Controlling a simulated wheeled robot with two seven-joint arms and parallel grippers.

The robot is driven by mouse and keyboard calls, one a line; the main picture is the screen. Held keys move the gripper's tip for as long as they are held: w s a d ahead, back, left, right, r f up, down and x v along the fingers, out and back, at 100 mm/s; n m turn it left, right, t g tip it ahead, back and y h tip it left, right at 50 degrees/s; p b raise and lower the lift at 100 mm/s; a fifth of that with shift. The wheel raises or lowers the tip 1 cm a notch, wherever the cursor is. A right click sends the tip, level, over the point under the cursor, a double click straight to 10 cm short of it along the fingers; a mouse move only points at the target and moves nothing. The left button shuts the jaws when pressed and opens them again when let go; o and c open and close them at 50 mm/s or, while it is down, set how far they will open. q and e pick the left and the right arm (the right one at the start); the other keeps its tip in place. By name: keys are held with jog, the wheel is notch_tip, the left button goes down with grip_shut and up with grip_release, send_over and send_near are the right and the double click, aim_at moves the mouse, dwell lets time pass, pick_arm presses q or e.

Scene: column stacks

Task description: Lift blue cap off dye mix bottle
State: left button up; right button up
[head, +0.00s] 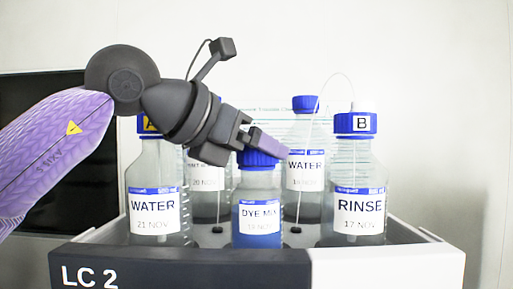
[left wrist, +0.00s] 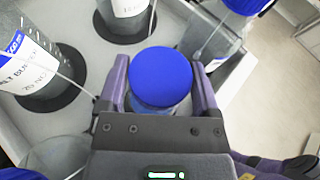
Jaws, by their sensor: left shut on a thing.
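The dye mix bottle (head: 257,211) stands at the front middle of the tray, with blue liquid and a white label. Its blue cap (head: 258,158) is at the bottle's neck in the head view. My left gripper (head: 262,143) reaches in from the left and is shut on the cap. In the left wrist view the cap (left wrist: 161,78) sits between the two purple fingers (left wrist: 161,88), with a bit of the bottle showing below it. Whether the cap has come free of the neck cannot be told. My right gripper is not in view.
A water bottle (head: 156,180) with cap A stands left, the rinse bottle (head: 358,200) with cap B right. Another water bottle (head: 305,160) and a partly hidden bottle (head: 205,200) stand behind. Thin tubes run from some bottles. The tray (head: 400,268) is labelled LC 2 at its front.

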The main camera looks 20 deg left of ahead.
pick_arm(q)
notch_tip(320, 180, up, 10)
jog(key=shift+f+p, duration=0.15)
jog(key=shift+p, duration=0.2)
jog(key=shift+r, duration=0.2)
